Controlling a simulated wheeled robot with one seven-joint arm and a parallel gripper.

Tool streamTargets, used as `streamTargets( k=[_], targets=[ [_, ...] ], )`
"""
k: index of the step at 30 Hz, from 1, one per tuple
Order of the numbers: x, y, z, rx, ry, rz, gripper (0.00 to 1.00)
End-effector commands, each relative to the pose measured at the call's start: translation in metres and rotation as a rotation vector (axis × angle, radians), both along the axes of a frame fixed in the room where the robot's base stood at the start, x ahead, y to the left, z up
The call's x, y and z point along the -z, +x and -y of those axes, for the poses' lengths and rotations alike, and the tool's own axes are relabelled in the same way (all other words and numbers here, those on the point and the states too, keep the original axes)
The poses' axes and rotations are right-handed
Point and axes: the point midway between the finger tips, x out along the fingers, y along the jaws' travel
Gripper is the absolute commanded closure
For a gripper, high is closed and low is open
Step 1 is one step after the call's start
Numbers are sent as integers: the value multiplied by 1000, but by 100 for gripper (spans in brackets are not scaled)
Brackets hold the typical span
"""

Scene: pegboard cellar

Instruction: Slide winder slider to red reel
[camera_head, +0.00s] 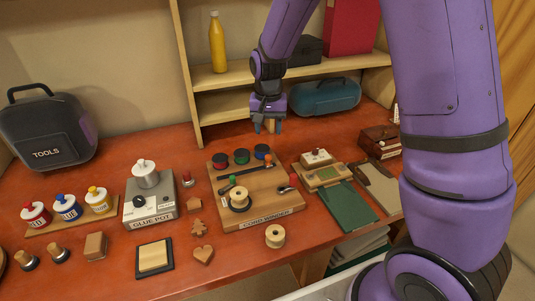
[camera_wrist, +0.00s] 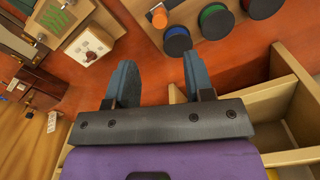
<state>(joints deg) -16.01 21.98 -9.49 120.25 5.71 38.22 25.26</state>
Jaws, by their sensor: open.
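The cord winder (camera_head: 262,209) is a wooden board on the red table, with red (camera_head: 220,160), green (camera_head: 241,156) and blue (camera_head: 262,151) reels along its back edge. A dark slot runs in front of them. The winder slider, with an orange-topped knob (camera_head: 268,160), is at the slot's right end, by the blue reel; the knob also shows in the wrist view (camera_wrist: 159,17). My gripper (camera_head: 267,125) is open and empty, above the table behind the winder. In the wrist view its fingers (camera_wrist: 160,78) are apart with bare table between them.
A wooden spool (camera_head: 240,196) sits on the winder, with a crank (camera_head: 287,187) at its right. The glue pot (camera_head: 150,207) stands left, a device with a cream block (camera_head: 316,157) right. Shelves (camera_head: 225,105) rise behind my gripper, holding a blue case (camera_head: 325,96). Another spool (camera_head: 275,236) stands in front.

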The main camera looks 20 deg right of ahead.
Motion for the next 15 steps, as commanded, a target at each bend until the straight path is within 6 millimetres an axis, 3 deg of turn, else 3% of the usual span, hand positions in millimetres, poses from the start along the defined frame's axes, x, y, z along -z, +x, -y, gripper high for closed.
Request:
streamTargets(
  k=[15],
  targets=[
    [83,-1,0,-1,0,-1,52]
  ],
)
